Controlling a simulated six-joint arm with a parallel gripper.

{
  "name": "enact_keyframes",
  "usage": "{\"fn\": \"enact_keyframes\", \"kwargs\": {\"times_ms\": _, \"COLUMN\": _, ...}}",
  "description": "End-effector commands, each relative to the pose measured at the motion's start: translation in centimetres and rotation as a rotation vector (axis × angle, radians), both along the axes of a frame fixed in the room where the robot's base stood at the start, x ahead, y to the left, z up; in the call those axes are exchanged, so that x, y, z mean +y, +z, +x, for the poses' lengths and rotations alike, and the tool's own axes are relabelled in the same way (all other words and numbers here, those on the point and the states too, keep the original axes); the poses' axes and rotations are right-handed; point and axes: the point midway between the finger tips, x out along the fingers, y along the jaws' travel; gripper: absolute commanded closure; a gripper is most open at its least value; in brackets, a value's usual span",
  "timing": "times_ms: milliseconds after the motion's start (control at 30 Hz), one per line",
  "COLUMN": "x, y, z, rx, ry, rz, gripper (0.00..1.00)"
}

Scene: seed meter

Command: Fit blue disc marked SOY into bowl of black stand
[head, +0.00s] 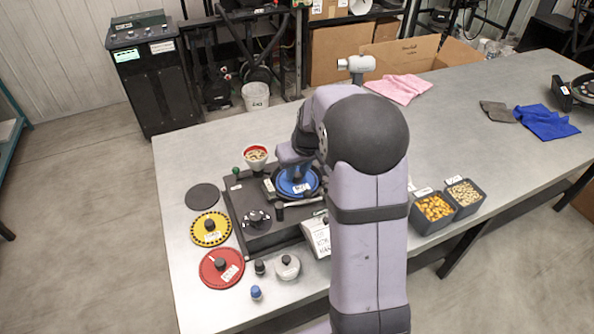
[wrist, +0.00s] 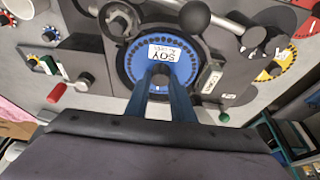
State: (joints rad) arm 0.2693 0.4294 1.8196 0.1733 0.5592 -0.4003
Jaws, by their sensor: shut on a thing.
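The blue disc (head: 309,184) with a white label is at the black stand (head: 241,205), over its bowl. In the wrist view the blue disc (wrist: 187,67) shows the label SOY, upside down, and a ring of small holes. The dark round rim of the bowl (wrist: 119,66) surrounds it closely. I cannot tell whether the disc is fully down in the bowl. My gripper (wrist: 162,76) is shut on the dark knob at the disc's centre. In the head view my arm hides part of the stand's right side.
A yellow disc (head: 198,227), a red disc (head: 209,275) and a plain dark disc (head: 202,196) lie left of the stand. A red-rimmed cup of seeds (head: 256,157) stands behind it. Two seed bins (head: 433,210) are right of my arm.

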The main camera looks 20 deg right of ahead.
Motion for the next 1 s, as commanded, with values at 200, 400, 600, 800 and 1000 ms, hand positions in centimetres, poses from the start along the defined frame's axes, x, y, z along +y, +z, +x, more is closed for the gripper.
{"fn": "enact_keyframes", "kwargs": {"times_ms": 200, "x": 0.00, "y": -0.29, "z": 0.00, "rx": 0.000, "ry": 0.000, "rz": 0.000, "gripper": 1.00}}
{"fn": "enact_keyframes", "kwargs": {"times_ms": 400, "x": 0.00, "y": -0.46, "z": 0.00, "rx": 0.000, "ry": 0.000, "rz": 0.000, "gripper": 0.76}}
{"fn": "enact_keyframes", "kwargs": {"times_ms": 600, "x": 0.00, "y": -0.43, "z": 0.00, "rx": 0.000, "ry": 0.000, "rz": 0.000, "gripper": 0.56}}
{"fn": "enact_keyframes", "kwargs": {"times_ms": 800, "x": 0.00, "y": -0.44, "z": -0.02, "rx": 0.001, "ry": 0.000, "rz": 0.000, "gripper": 0.47}}
{"fn": "enact_keyframes", "kwargs": {"times_ms": 1000, "x": 0.00, "y": -0.43, "z": -0.01, "rx": 0.000, "ry": 0.000, "rz": 0.000, "gripper": 0.47}}
